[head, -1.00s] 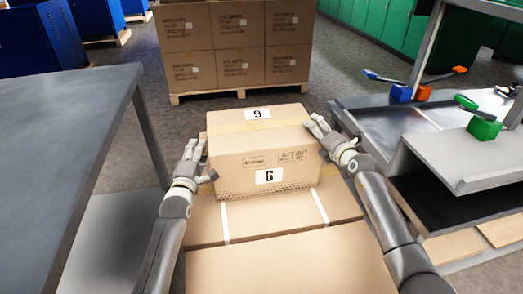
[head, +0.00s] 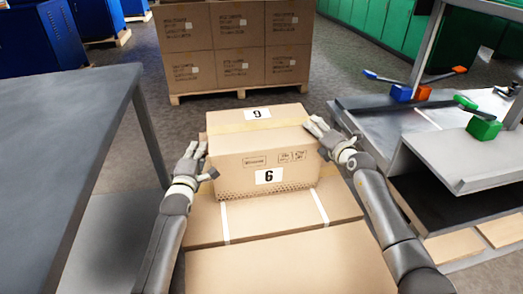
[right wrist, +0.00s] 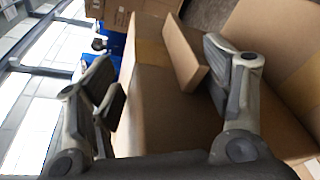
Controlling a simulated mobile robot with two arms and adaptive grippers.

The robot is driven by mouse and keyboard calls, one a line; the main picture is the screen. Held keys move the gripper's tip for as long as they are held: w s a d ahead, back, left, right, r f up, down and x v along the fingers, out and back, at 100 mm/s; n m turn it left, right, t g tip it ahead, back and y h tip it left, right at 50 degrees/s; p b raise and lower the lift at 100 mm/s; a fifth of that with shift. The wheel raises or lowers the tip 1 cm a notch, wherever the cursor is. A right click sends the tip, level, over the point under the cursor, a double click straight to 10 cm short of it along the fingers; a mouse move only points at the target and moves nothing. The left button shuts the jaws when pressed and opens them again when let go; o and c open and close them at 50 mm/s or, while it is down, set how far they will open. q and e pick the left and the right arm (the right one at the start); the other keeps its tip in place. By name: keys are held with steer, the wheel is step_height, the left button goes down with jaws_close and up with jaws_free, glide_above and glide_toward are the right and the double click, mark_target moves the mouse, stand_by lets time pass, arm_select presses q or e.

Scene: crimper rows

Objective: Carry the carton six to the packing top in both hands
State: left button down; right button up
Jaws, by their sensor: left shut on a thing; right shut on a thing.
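Carton six (head: 265,176) is a brown box with white "6" labels on its front and top. It is upright above a stack of flat brown cartons, and I cannot tell whether it touches them. My left gripper (head: 205,172) is shut on its left side, and my right gripper (head: 322,140) is shut on its right side. In the right wrist view, the right gripper's fingers (right wrist: 165,90) flank brown cardboard, with their exact contact unclear. A bare grey table top (head: 60,130) is at the left, apart from the carton; it looks like the packing top.
Brown cartons (head: 280,258) lie below and in front of carton six. A pallet of stacked cartons (head: 238,45) stands behind it. At the right is a metal bench (head: 400,150) with orange, blue and green tools. Open floor (head: 120,175) shows beside the table.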

arm_select(q)
steer(key=shift+d, duration=0.1)
arm_select(e)
steer(key=shift+a+f, duration=0.15)
jaws_close()
arm_select(q)
steer(key=shift+w+r, duration=0.1)
steer(key=shift+r, duration=0.25)
arm_select(e)
steer(key=shift+w+r, duration=0.1)
steer(key=shift+r, duration=0.2)
